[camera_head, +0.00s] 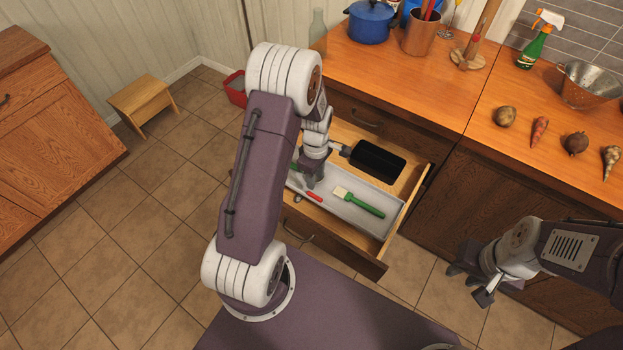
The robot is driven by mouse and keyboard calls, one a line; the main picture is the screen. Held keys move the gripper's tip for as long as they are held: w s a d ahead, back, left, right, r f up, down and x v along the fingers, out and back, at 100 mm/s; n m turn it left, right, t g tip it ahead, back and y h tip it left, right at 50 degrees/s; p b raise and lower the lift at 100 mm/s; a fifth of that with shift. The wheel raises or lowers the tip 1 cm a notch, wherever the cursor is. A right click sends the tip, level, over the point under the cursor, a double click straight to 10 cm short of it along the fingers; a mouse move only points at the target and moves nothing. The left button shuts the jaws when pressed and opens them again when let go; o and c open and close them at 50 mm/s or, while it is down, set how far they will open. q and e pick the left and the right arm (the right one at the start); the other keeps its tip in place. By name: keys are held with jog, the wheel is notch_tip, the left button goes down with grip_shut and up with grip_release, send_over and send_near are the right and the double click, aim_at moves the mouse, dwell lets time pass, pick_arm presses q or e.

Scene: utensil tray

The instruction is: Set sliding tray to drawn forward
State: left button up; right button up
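A light grey sliding tray (385,223) sits inside an open wooden drawer (345,257), along the drawer's front side. A green-handled brush (362,203) lies in the tray. A red-handled utensil (309,194) lies in its left part. My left gripper (311,184) reaches down at the left part of the tray, beside the red-handled utensil. Its fingers are small and partly hidden, so I cannot tell whether they touch the tray or are shut. My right gripper (470,284) is apart from the drawer, at the lower right, with fingers spread and empty.
A black pan (377,160) lies in the drawer behind the tray. The counter (428,82) above holds a blue pot (370,22), a copper utensil holder (421,35), a colander (587,85) and vegetables. A stool (144,102) and a red bin (236,89) stand on the floor.

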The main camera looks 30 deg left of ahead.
aim_at(315, 196)
pick_arm(q)
jog(key=shift+s+d, duration=0.15)
jog(key=shift+s, duration=0.6)
jog(key=f, duration=0.5)
jog(key=f+b, duration=0.1)
jog(key=f, duration=0.2)
jog(key=shift+w+f, duration=0.2)
jog(key=shift+w, duration=0.1)
pick_arm(e)
jog(key=shift+s+f, duration=0.2)
jog(key=shift+s, duration=0.5)
pick_arm(q)
jog(key=shift+w, duration=0.1)
grip_shut()
